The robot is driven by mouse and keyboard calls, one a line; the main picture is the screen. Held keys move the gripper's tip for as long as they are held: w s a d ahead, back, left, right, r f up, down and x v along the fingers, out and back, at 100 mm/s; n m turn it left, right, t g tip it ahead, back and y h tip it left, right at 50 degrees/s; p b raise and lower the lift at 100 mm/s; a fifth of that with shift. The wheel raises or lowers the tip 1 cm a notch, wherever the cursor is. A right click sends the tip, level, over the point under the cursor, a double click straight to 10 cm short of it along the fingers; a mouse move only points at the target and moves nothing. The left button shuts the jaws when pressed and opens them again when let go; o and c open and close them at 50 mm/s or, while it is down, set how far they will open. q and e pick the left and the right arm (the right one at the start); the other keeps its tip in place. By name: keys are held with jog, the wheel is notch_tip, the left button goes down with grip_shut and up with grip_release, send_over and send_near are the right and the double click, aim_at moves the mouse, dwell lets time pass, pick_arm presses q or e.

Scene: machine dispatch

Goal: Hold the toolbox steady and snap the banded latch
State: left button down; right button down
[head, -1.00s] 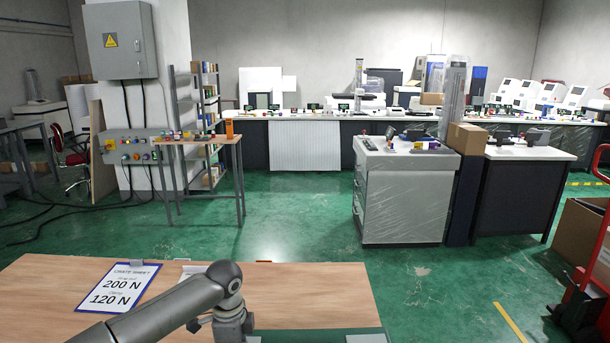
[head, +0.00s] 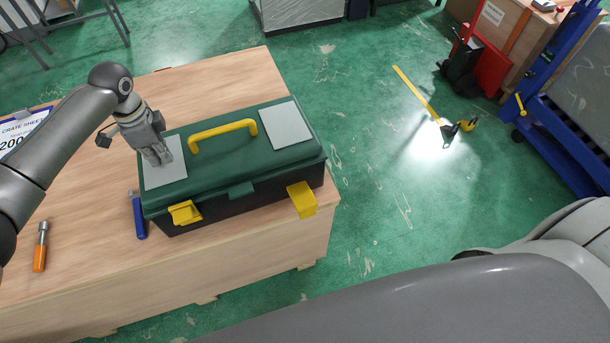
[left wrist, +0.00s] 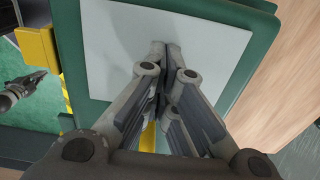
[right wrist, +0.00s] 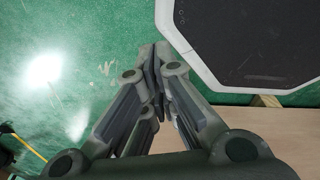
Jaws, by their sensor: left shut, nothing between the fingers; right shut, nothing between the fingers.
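A green-lidded toolbox (head: 225,150) with a dark base stands on the wooden crate top, with a yellow handle and two pale grey pads on its lid. One yellow latch (head: 185,212) is at its front left. Another yellow latch (head: 302,199) juts out at the front right corner. I cannot tell which one is banded. My left gripper (head: 163,158) is shut and empty, its tips at the left grey pad; the pad (left wrist: 110,50) also fills much of the left wrist view. My right gripper (right wrist: 158,62) is shut and empty, outside the head view.
A blue-handled tool (head: 138,215) lies just left of the toolbox and an orange-handled one (head: 40,250) lies farther left. A printed sheet (head: 20,128) is at the left edge.

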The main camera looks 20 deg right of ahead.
jog(key=w+a+r+n+t, duration=0.6)
jog(key=w+r+n, duration=0.6)
jog(key=n, duration=0.7)
jog(key=w+a+r+n+t, duration=0.1)
jog(key=w+r+n+t, duration=0.1)
jog(key=r+n, duration=0.5)
jog(key=w+a+r+n+t, duration=0.2)
jog(key=w+r+n, duration=0.3)
jog(key=r, duration=0.9)
jog(key=shift+r+n, duration=0.2)
jog(key=shift+n, duration=0.8)
jog(key=x, duration=1)
jog(key=shift+w+a+r, duration=0.1)
jog(key=shift+w+r, duration=0.15)
jog(key=shift+r, duration=0.7)
jog(key=shift+w+r, duration=0.25)
jog(key=shift+r, duration=0.7)
